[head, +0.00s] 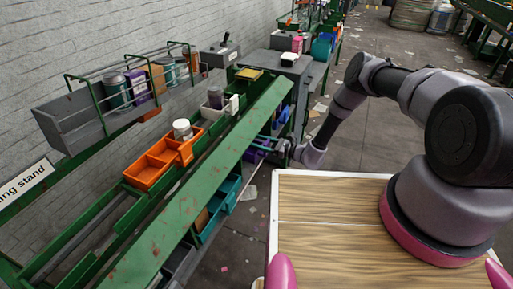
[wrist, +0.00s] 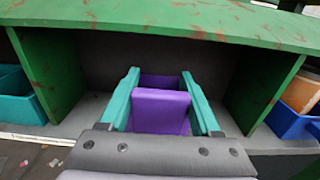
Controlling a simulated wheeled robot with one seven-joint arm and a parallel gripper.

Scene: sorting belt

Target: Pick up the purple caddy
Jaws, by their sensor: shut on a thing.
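The purple caddy (wrist: 160,110) sits in an open shelf compartment under the green belt frame, between two green dividers. In the wrist view my gripper (wrist: 160,80) has its teal fingers on either side of the caddy's raised purple part, shut on it. The caddy's back part shows dark purple between the fingertips, and its lower part is hidden by my wrist. In the head view the caddy (head: 257,149) is a small purple patch under the belt edge, with my gripper (head: 276,147) reaching in from the right, partly hidden.
A teal bin (wrist: 18,95) is in the compartment to the left and a blue bin (wrist: 290,120) in the one to the right. The green belt edge (wrist: 170,22) overhangs the caddy. An orange caddy (head: 148,172) stands on top. Open floor lies to the right.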

